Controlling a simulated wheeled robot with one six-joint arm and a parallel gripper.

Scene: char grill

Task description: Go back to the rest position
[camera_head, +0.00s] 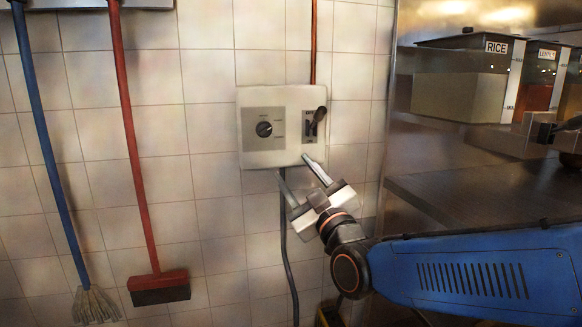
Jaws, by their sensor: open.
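My gripper (298,174) is in the middle of the head view, at the end of my blue arm that comes in from the right. Its two metal fingers are spread apart with nothing between them. It appears just below a pale control box (281,125) on the tiled wall. Whether a fingertip touches the box is unclear.
A blue-handled mop (50,150) and a red-handled broom (131,140) hang on the left wall. A steel shelf unit (450,190) with a container labelled RICE (459,97) stands at the right. A dark cable (286,250) runs down below the box.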

